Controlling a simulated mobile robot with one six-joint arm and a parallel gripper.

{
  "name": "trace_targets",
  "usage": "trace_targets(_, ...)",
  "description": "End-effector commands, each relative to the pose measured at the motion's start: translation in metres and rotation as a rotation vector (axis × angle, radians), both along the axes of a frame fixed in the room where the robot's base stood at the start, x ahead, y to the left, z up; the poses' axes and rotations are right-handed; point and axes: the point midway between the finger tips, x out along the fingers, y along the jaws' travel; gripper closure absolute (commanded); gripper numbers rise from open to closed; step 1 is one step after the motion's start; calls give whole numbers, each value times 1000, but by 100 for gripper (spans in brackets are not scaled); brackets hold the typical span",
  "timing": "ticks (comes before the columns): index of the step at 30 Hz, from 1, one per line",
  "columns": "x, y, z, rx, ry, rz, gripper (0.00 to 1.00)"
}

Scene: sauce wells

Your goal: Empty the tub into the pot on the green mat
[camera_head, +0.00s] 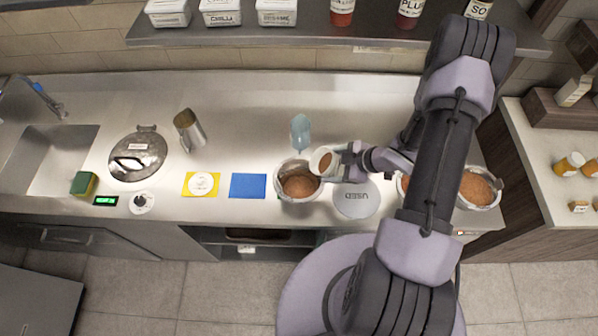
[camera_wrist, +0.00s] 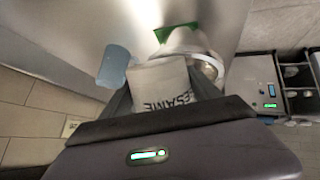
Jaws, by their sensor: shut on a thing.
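My gripper (camera_head: 343,163) is shut on a white tub (camera_head: 321,155) and holds it up beside the rim of a pot. In the head view the tub is tilted, its mouth towards the pot, with brown stuff visible inside. The wrist view shows the tub (camera_wrist: 162,80) between the fingers (camera_wrist: 165,103), with a label that reads "ESAME". The pot (camera_head: 283,193) is pale-rimmed and holds brown contents. In the wrist view a green patch, probably the green mat (camera_wrist: 165,34), shows beside a pot rim (camera_wrist: 211,68). The head view does not clearly show that mat.
A light blue object (camera_head: 301,132) stands just behind the pot. A grey disc marked "USED" (camera_head: 355,202) lies right of it. Blue (camera_head: 248,186) and yellow (camera_head: 188,190) mats lie left. A shelf (camera_head: 300,35) overhangs the back.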

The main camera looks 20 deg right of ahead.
Motion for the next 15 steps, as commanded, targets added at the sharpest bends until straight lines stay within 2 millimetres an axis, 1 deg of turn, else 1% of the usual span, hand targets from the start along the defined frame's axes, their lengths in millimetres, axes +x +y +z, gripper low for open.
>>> trace_targets(3,0,2,-3,-55,10,3,93)
trace_targets(6,0,2,2,-104,18,1,93)
trace_targets(15,0,2,7,-179,31,1,93)
